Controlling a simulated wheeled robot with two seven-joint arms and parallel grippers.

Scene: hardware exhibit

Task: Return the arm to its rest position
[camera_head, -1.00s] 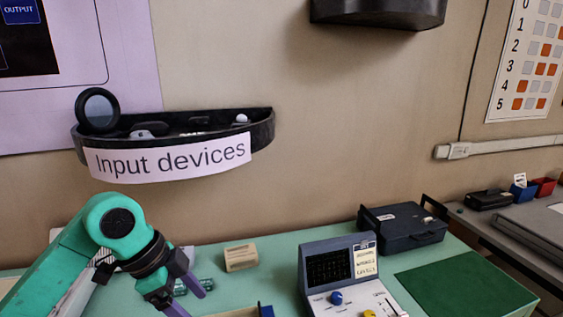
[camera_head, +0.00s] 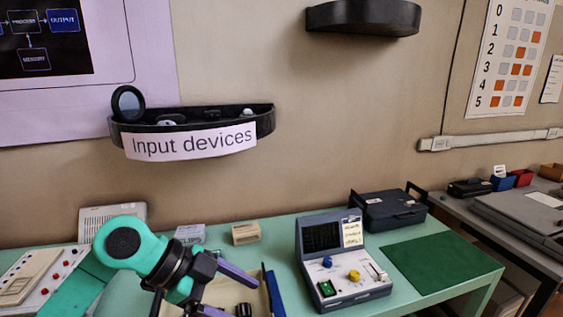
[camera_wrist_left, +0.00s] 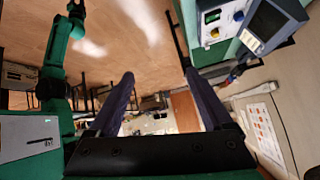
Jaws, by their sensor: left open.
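My left gripper (camera_head: 236,292) comes in from the lower left of the head view, in front of the green-topped table (camera_head: 285,247). Its two purple fingers are spread apart. In the left wrist view the fingers (camera_wrist_left: 160,98) are wide apart with nothing between them. The gripper hangs over a shallow tray (camera_head: 274,293) on the table and partly hides it. I cannot tell whether it touches the tray. My right gripper does not show in the head view.
A console with knobs (camera_head: 328,268), a black case (camera_head: 388,211) and a green mat (camera_head: 442,262) stand on the table to the right. A small beige box (camera_head: 245,233) is behind the gripper. An "Input devices" shelf (camera_head: 192,139) juts from the wall above.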

